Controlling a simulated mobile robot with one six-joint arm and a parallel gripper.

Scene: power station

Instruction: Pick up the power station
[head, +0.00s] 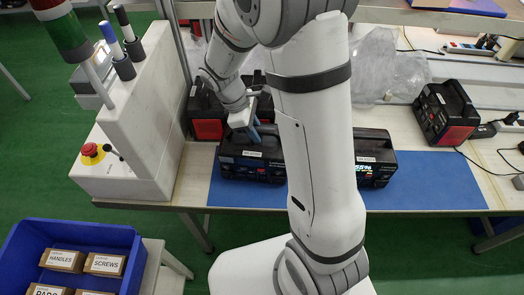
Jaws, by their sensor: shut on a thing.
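A black power station (249,161) stands on the blue mat (430,182) on the workbench. A second black power station (376,160) with a lit display shows to the right of my arm, also on the mat. My arm hides the space between them, so I cannot tell whether they touch. My gripper (255,134) points down at the top of the left power station and is shut on its handle. I see no gap between this power station and the mat.
Another power station with a red front (207,124) stands behind, at the left. A similar one (446,112) stands at the right with cables. A white box with a red emergency button (90,150) borders the left. A blue crate (125,265) holds small cartons. Clear plastic (375,65) lies behind.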

